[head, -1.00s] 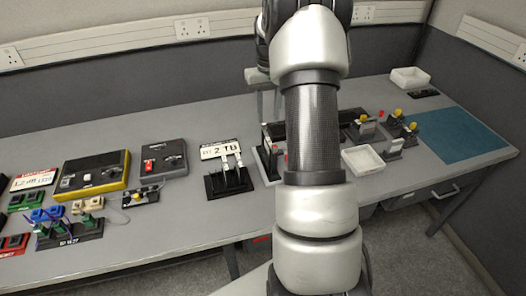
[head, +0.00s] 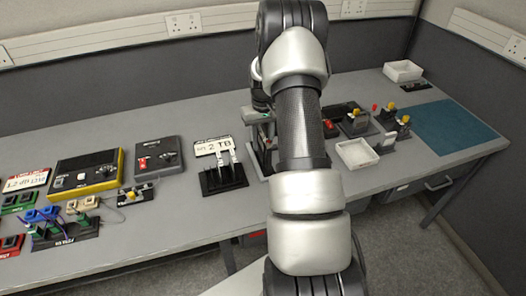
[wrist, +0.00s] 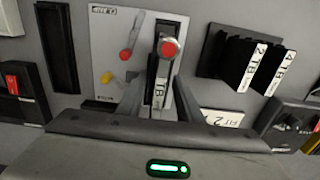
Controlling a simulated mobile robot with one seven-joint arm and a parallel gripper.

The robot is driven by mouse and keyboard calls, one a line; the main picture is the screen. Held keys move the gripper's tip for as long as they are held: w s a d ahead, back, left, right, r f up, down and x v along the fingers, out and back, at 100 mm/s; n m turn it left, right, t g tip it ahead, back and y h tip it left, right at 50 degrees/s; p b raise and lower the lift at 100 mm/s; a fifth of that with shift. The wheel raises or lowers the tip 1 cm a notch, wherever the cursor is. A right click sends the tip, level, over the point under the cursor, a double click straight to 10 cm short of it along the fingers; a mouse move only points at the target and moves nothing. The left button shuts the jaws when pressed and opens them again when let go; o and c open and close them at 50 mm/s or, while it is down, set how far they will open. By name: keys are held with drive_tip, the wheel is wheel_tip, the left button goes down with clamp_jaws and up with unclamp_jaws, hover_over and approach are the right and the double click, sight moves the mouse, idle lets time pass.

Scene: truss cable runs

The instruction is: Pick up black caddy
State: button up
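More black caddies (wrist: 247,62), labelled 2 TB and 4 TB, stand in a rack at the right of the wrist view. The rack (head: 222,188) shows in the head view, left of my arm. My gripper's hand (head: 257,114) is low over the bench there, its fingertips hard to make out.
A pale plate (wrist: 112,45) with red and yellow levers is beside the held area. A white tray (head: 357,154) and small fixtures (head: 388,118) are to the right. A teal mat (head: 450,128) is clear. Grey (head: 158,156) and yellow-edged (head: 88,177) boxes stand left.

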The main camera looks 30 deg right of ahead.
wheel_tip(320, 180, down, 3)
drive_tip(key=shift+f, duration=0.15)
clamp_jaws()
